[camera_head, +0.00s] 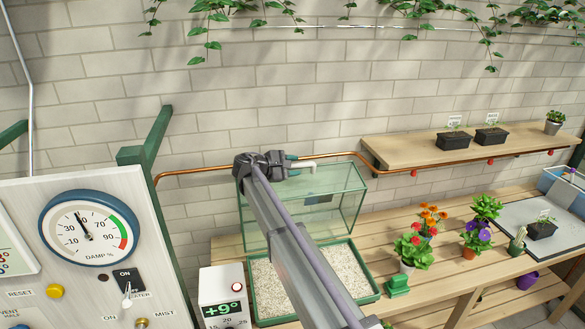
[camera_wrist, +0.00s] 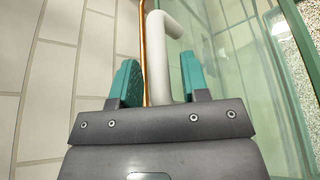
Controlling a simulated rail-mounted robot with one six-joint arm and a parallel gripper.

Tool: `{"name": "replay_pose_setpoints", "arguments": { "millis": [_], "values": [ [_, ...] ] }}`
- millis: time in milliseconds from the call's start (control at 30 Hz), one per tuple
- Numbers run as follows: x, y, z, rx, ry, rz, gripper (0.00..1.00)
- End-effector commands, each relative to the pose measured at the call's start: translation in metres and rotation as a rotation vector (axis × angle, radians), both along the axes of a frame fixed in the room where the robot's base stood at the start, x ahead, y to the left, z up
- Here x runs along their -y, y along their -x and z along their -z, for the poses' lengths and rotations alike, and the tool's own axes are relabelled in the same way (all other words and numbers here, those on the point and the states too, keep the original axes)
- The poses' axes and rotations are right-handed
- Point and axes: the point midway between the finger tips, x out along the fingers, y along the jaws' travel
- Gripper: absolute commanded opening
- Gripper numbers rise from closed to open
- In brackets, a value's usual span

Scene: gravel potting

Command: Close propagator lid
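The propagator has a clear lid (camera_head: 335,207) with a green frame, standing raised over the back of its green-rimmed tray (camera_head: 366,290), which holds pale granules. A white bent handle (camera_head: 309,163) is at the lid's upper edge. My gripper (camera_head: 293,165) is at this handle, with teal fingers on either side of it. In the wrist view the white handle (camera_wrist: 171,65) lies between the fingertips (camera_wrist: 163,88). A gap shows on the left finger's side; whether the right finger touches is unclear. My arm hides part of the lid and tray.
A white box with a +9° display (camera_head: 222,310) stands left of the tray. Flowers (camera_head: 412,249) and a small green object (camera_head: 397,284) stand to the right. A copper pipe (camera_head: 205,170) runs behind, below a wooden shelf (camera_head: 415,150). A gauge panel (camera_head: 60,275) fills the left.

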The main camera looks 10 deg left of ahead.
Motion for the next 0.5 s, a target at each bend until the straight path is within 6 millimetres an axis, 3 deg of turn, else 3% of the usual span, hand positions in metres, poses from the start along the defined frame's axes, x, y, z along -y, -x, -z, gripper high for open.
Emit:
{"name": "replay_pose_setpoints", "arguments": {
  "millis": [67,400,500],
  "values": [
    [-0.0001,0.0001,0.0,0.0,0.0,0.0,0.34],
    [-0.0001,0.0002,0.0001,-0.001,-0.001,0.001,0.01],
    [-0.0001,0.0002,0.0001,0.0,-0.001,0.001,0.0]
  ]
}}
